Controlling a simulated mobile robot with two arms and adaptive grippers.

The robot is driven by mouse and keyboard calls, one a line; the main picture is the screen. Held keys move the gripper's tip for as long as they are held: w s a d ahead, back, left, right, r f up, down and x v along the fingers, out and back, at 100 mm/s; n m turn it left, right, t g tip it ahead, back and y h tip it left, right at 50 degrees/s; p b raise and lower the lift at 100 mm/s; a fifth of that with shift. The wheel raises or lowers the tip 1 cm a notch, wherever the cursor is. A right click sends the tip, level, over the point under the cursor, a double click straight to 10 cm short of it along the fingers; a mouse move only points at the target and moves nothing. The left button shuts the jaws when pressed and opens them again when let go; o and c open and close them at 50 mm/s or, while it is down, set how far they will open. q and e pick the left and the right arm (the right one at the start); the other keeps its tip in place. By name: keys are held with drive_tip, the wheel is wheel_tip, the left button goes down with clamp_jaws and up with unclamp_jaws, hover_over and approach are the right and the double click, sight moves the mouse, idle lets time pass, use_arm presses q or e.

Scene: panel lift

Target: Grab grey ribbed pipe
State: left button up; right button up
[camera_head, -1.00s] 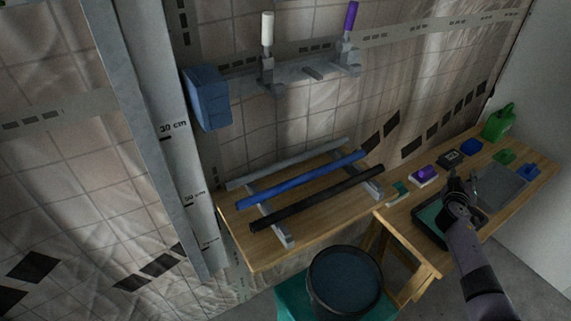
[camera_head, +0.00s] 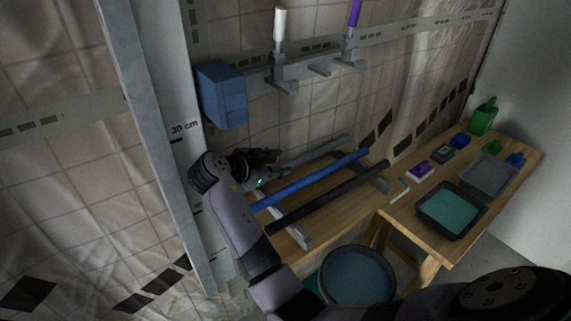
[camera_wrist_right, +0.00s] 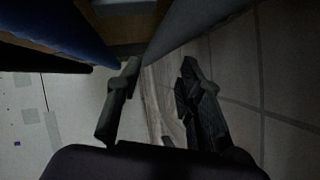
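The grey pipe (camera_head: 318,151) lies at the back of the rack, nearest the wall; its ribbing is too fine to make out. My right gripper (camera_head: 276,156) is at the pipe's left end and hides that end in the head view. In the right wrist view, the gripper (camera_wrist_right: 161,64) has its two fingers apart with a gap between them. The grey pipe (camera_wrist_right: 196,24) runs down from the top, its narrow end near the fingertips. I cannot tell whether a finger touches it. My left gripper is not in view.
A blue pipe (camera_head: 325,178) and a black pipe (camera_head: 332,195) lie in front on the same rack (camera_head: 294,231). A blue wall box (camera_head: 222,95) hangs above my gripper. A bucket (camera_head: 357,274) stands below. A green-lined tray (camera_head: 450,210) is on the right table.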

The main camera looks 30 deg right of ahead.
sight(294, 162)
drive_tip(key=x, duration=0.2)
drive_tip(key=p+x, duration=0.1)
drive_tip(key=x, duration=0.1)
drive_tip(key=p+x, duration=0.1)
drive_tip(key=x, duration=0.1)
drive_tip(key=shift+s+d, duration=0.15)
drive_tip(key=shift+d, duration=0.35)
drive_tip(key=shift+d+f, duration=0.2)
drive_tip(key=shift+d, duration=0.05)
drive_tip(key=shift+a, duration=0.1)
drive_tip(key=c, duration=0.3)
clamp_jaws()
